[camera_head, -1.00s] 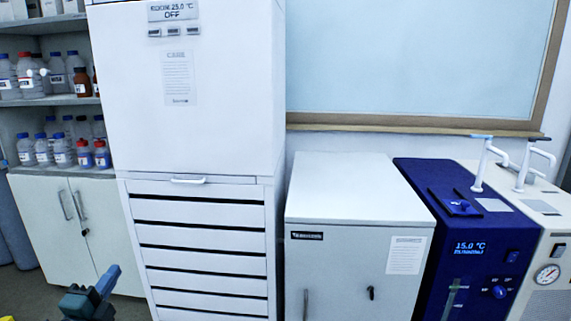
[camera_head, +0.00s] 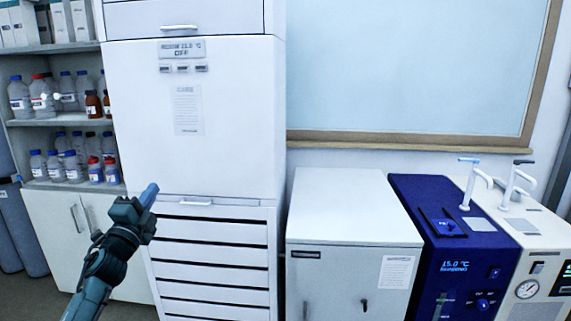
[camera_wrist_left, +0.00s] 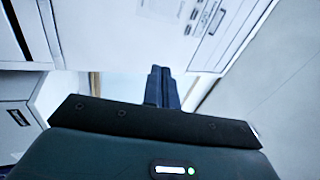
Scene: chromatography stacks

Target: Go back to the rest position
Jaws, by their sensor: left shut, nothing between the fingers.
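My left gripper (camera_head: 149,194) is raised in front of the tall white cabinet (camera_head: 225,110), near the lower left of its upper door. Its fingers are together and hold nothing. In the left wrist view the shut fingers (camera_wrist_left: 161,86) show as one dark narrow shape, with the white cabinet front (camera_wrist_left: 135,35) beyond them. My right gripper is in neither view.
A low white cabinet (camera_head: 345,210) stands to the right, beside a blue chiller (camera_head: 445,235) and a white unit with a gauge (camera_head: 530,250). Shelves with several bottles (camera_head: 65,95) are at the left. A framed board (camera_head: 410,70) hangs on the back wall.

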